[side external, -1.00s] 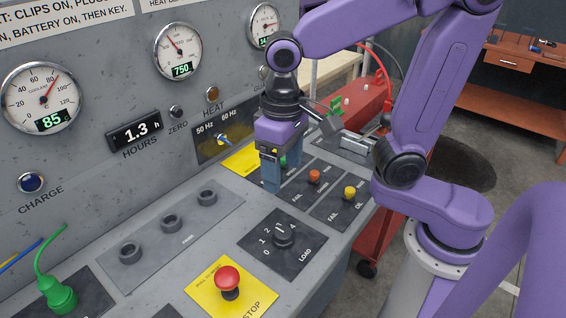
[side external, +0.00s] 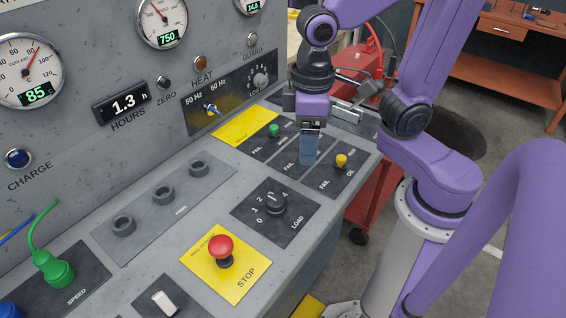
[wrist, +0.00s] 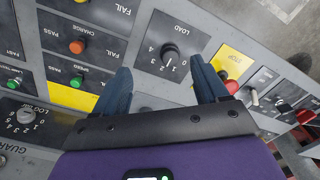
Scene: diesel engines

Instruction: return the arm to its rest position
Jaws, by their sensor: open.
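My purple gripper (side external: 309,150) hangs with its blue fingers pointing down over the group of fail lamps on the sloping grey console (side external: 150,285). In the wrist view the two fingers of my gripper (wrist: 165,88) stand well apart, with nothing held between them. The LOAD knob (wrist: 170,56) shows beyond the gap between the fingers. In the side view the fingers hide the orange lamp, which shows in the wrist view (wrist: 77,46). The green lamp (side external: 274,130) and yellow lamp (side external: 341,160) stand on either side of the fingers. I cannot tell the exact height above the panel.
The red STOP button (side external: 221,246) on its yellow plate and the LOAD knob (side external: 275,203) stick up nearer the camera. A green plug (side external: 55,270) is at lower left. The upright gauge panel (side external: 110,62) rises behind. A red cart (side external: 375,190) stands beyond the console.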

